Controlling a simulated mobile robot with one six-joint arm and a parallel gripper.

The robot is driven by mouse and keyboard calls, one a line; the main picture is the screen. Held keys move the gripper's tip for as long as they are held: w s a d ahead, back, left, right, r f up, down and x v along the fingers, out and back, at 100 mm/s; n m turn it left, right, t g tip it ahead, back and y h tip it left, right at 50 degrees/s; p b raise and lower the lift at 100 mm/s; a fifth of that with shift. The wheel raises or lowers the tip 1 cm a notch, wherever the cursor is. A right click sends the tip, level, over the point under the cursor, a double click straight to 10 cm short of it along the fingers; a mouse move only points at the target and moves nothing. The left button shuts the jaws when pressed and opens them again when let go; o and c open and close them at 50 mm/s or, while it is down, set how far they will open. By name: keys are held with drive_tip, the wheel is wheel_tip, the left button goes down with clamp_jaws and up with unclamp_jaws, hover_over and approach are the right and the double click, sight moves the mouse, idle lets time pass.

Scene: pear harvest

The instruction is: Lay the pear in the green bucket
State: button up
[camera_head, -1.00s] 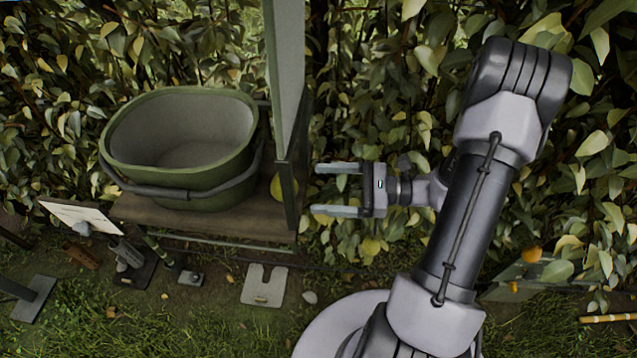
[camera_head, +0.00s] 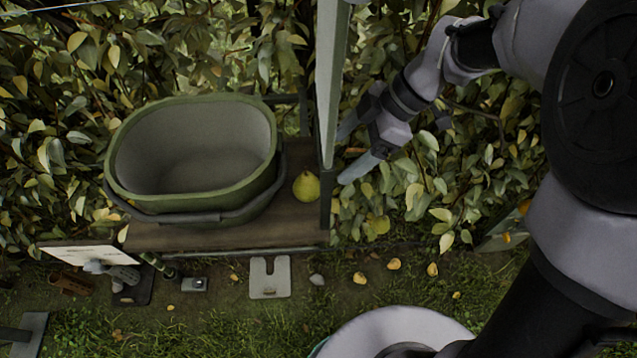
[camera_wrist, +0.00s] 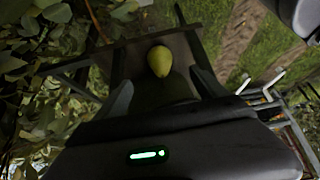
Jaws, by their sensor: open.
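The yellow-green pear (camera_head: 306,187) rests on the wooden shelf, just right of the bucket. The green bucket (camera_head: 193,197) stands upright on the same shelf, its visible inside empty, with its dark handle lowered across the front. My gripper (camera_head: 350,153) is open and empty, to the right of the pear, beyond the upright post at the shelf's right end. In the wrist view the pear (camera_wrist: 160,61) lies ahead, between the lines of the two open fingers (camera_wrist: 160,92) and beyond their tips. The fingers do not touch it.
A tall pale-green post or panel (camera_head: 329,75) stands at the right end of the wooden shelf (camera_head: 230,236), close to my gripper. Leafy hedge fills the back. A white sign board (camera_head: 75,254) and a grey plate (camera_head: 270,277) are low in front.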

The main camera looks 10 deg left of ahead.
sight(317, 179)
drive_tip(key=b+x, duration=0.2)
drive_tip(key=x, duration=1)
drive_tip(key=shift+a+f, duration=0.25)
drive_tip(key=shift+s, duration=0.1)
drive_tip(key=c, duration=1.8)
